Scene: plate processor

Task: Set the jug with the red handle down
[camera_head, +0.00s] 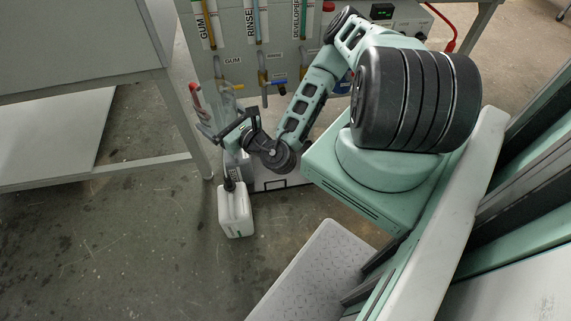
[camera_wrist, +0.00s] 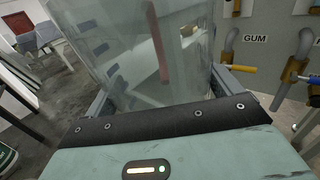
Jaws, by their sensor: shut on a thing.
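The jug (camera_head: 214,103) is clear and see-through, with a red handle (camera_head: 196,93) on its left side in the head view. It is in front of the machine's left end, close to the GUM tap. My gripper (camera_head: 227,131) is shut on the jug's body. In the wrist view the jug (camera_wrist: 115,58) fills the space between my fingers (camera_wrist: 158,92), and the red handle (camera_wrist: 157,48) shows on or through its far side. The jug's base is hidden, and I cannot tell whether it touches anything below.
The machine panel (camera_head: 277,58) has labelled tubes and several taps, including a GUM tap (camera_head: 237,87) and a blue-handled one. A white canister (camera_head: 235,212) stands on the floor below my gripper. A grey table (camera_head: 80,88) is at the left. Open floor (camera_head: 130,235) lies at the lower left.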

